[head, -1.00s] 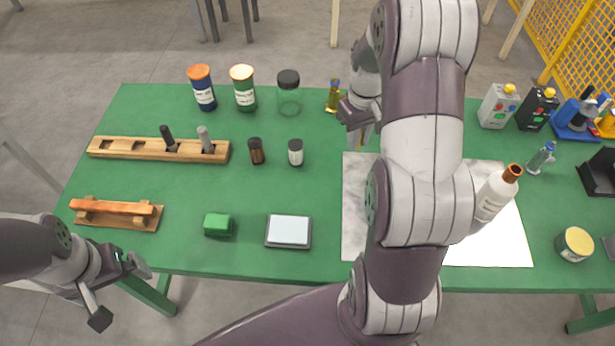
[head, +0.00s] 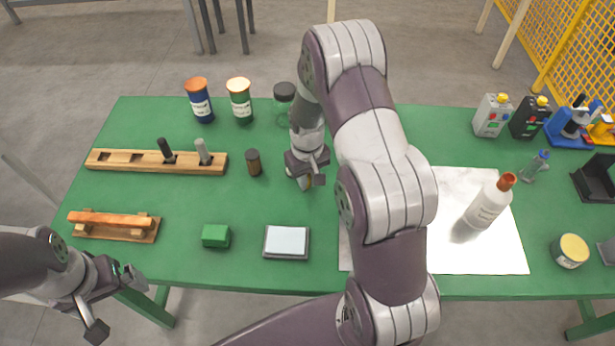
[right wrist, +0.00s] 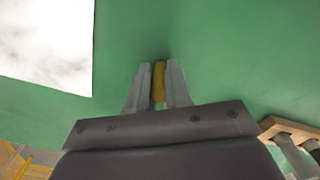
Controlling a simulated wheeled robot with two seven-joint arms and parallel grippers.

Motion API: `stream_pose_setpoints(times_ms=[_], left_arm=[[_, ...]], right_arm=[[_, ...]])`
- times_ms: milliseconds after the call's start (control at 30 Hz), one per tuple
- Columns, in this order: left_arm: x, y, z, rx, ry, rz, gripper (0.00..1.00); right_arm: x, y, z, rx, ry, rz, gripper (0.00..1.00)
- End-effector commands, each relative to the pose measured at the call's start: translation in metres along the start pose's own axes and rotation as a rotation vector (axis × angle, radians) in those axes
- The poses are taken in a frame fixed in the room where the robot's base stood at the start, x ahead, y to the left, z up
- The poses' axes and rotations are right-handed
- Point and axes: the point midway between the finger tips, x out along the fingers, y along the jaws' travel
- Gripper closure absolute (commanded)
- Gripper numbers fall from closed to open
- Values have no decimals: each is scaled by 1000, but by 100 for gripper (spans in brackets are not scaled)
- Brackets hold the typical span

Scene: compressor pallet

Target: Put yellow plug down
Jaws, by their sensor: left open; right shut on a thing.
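My right gripper (head: 308,182) is shut on the yellow plug (right wrist: 159,82), which shows as a short yellow piece between the two fingers in the right wrist view. The gripper points down over the bare green middle of the table (head: 255,210). I cannot tell whether the plug touches the table. In the head view the plug is hidden by the gripper. My left gripper (head: 115,300) is open and empty, off the table's front left edge.
A brown vial (head: 254,162) stands left of my right gripper. Further left is a wooden rack (head: 125,160) with two pegs.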

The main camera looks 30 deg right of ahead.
Motion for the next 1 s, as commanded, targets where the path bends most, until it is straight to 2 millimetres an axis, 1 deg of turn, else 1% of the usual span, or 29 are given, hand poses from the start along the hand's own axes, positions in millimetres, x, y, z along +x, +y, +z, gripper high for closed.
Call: stream_pose_setpoints(times_ms=[200, 233, 300, 567, 633, 667, 767, 900, 1000], left_arm=[[2, 0, 0, 0, 0, 0, 0], [2, 0, 0, 0, 0, 0, 0], [2, 0, 0, 0, 0, 0, 0], [1, 0, 0, 0, 0, 0, 0], [-2, 0, 0, 0, 0, 0, 0], [0, 0, 0, 0, 0, 0, 0], [0, 0, 0, 0, 0, 0, 0], [1, 0, 0, 0, 0, 0, 0], [1, 0, 0, 0, 0, 0, 0]], right_arm=[[4, 0, 0, 0, 0, 0, 100], [4, 0, 0, 0, 0, 0, 75], [3, 0, 0, 0, 0, 0, 56], [2, 0, 0, 0, 0, 0, 56], [-4, 0, 0, 0, 1, 0, 56], [-6, 0, -1, 0, 3, 0, 56], [-27, 0, -1, 0, 6, 1, 56], [-66, 0, -1, 0, 6, 1, 56], [-91, 0, -1, 0, 4, 1, 56]])
